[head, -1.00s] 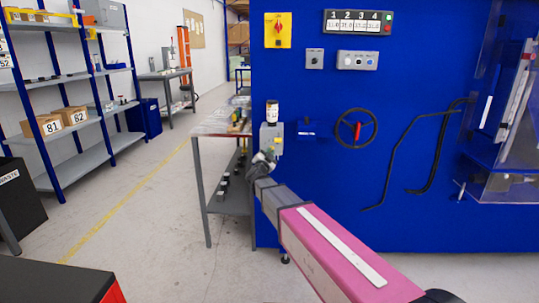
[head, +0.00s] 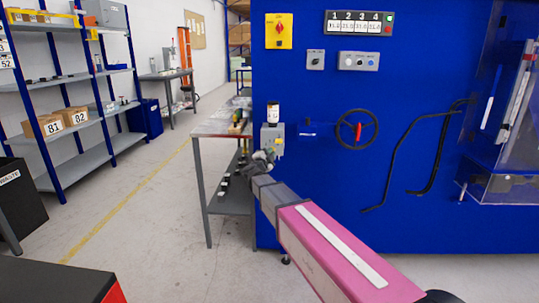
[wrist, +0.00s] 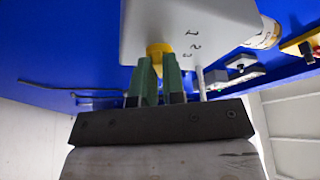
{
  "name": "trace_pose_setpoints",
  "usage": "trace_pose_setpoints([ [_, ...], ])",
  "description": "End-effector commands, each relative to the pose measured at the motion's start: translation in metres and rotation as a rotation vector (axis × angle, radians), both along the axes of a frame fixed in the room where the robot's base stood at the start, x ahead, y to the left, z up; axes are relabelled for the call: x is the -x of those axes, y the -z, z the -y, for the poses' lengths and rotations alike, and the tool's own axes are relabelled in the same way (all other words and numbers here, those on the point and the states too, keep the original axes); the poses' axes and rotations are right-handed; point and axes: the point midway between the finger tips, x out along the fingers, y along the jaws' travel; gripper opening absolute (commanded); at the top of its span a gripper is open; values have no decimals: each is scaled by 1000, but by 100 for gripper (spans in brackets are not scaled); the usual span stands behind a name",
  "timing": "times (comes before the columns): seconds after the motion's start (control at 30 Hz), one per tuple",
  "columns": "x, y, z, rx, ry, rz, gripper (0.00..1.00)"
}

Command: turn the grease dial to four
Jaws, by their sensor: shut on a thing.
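The grease unit is a light grey box (head: 265,139) on the left end of the blue machine front, with a small dark-topped white bottle (head: 272,113) above it. In the wrist view the box (wrist: 185,22) fills the upper middle. Its yellow dial (wrist: 158,49) sits between the green fingertips of my gripper (wrist: 157,72), which is shut on it. Small black numerals (wrist: 194,46) are on the box right of the dial. The dial's pointer is hidden, so its setting cannot be told. In the head view my gripper (head: 264,157) is small at the box's lower left.
A steel table (head: 215,129) with small items stands just left of the box. A handwheel (head: 373,141) and black hoses (head: 398,145) are on the blue panel to the right. In the wrist view a pale rod (wrist: 200,83) stands close to the right finger.

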Motion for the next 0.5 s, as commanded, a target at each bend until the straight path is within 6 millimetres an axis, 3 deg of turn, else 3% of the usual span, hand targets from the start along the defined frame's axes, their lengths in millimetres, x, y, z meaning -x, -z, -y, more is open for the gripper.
trace_pose_setpoints([
  [0.1, -8, -3, 0, 1, 3, 7, 0],
  [0.2, -8, -3, 0, 3, 3, 8, 36],
  [0.5, -5, -1, 1, 0, 2, 3, 36],
])
